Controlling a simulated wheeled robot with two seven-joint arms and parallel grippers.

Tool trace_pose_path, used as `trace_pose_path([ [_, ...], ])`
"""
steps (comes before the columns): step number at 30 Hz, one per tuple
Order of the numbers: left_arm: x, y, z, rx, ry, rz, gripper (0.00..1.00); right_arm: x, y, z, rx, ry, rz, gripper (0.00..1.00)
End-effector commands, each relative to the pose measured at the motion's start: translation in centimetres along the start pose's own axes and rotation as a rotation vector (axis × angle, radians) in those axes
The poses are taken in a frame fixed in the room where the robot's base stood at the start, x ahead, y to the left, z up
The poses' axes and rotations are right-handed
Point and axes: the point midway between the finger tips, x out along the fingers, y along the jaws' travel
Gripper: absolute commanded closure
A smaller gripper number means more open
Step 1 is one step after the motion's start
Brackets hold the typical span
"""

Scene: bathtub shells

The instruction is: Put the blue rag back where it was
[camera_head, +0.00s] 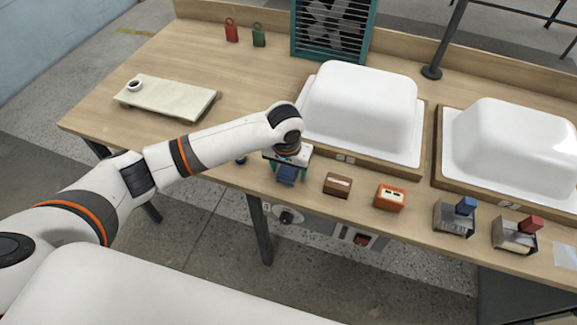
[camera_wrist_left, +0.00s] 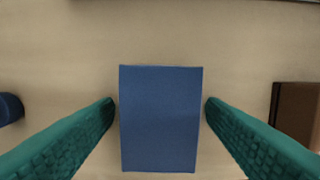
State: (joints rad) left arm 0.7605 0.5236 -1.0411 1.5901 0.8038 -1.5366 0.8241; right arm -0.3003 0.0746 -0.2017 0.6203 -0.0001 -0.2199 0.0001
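The blue rag (camera_head: 286,174) shows as a small blue block under my left gripper (camera_head: 288,158), near the front edge of the table. In the left wrist view the rag (camera_wrist_left: 160,118) is a flat blue rectangle between the two teal fingers of the left gripper (camera_wrist_left: 160,105). The fingertips flank its sides very closely. I cannot tell whether they press on it, or whether the rag rests on the table. A similar blue piece (camera_head: 466,206) stands in a grey metal holder (camera_head: 453,222) at the right. My right gripper is not in view.
A brown block (camera_head: 338,185) and an orange block (camera_head: 390,197) sit to the right of the gripper. A second holder (camera_head: 513,236) has a red piece. Two white tub shells (camera_head: 362,105) (camera_head: 515,150) stand behind.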

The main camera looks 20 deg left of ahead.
Motion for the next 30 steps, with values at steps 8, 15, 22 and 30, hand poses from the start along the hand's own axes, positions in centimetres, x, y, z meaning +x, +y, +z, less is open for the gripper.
trace_pose_path([
  [8, -0.6, 0.0, 0.1, 0.0, -0.002, 0.0, 0.35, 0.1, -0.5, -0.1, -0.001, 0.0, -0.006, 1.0],
  [15, -5.0, 0.0, 0.2, 0.001, -0.005, -0.002, 0.35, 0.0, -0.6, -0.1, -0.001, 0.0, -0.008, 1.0],
  [22, -9.7, 0.0, 0.1, 0.001, -0.003, -0.001, 0.35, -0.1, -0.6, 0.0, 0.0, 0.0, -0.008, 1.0],
  [30, -12.2, 0.0, 0.1, 0.001, 0.0, -0.001, 0.35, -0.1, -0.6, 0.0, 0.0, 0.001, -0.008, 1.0],
])
